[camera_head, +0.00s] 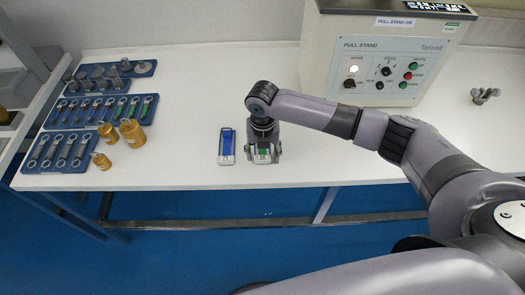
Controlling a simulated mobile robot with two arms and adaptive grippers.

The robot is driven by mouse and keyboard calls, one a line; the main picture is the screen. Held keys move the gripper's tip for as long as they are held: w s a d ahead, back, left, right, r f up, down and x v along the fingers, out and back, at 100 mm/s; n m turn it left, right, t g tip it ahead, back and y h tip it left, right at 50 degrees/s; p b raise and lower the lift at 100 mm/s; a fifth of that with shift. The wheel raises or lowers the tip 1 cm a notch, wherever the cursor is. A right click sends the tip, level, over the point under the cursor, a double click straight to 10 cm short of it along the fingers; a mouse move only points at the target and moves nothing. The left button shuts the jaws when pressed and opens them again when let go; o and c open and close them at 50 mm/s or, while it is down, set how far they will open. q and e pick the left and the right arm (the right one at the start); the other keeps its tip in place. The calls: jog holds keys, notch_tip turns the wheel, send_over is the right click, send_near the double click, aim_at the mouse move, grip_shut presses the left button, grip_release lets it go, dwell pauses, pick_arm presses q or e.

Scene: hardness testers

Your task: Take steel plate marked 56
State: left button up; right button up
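My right gripper (263,154) points down at the table, right over a small flat metal piece with a green part (263,151). Its fingers look spread on either side of this piece; I see no clear grip on it. No number 56 can be read on either piece, so I cannot tell which is the marked plate. My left gripper is not in view.
Blue trays (60,151) with metal parts lie at the left. Brass weights (131,132) stand beside them. A pull stand machine (380,65) stands at the back. Small metal parts (484,95) lie at the right. The white table (180,180) is clear around its front middle.

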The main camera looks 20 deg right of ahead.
jog(key=c, duration=1.1)
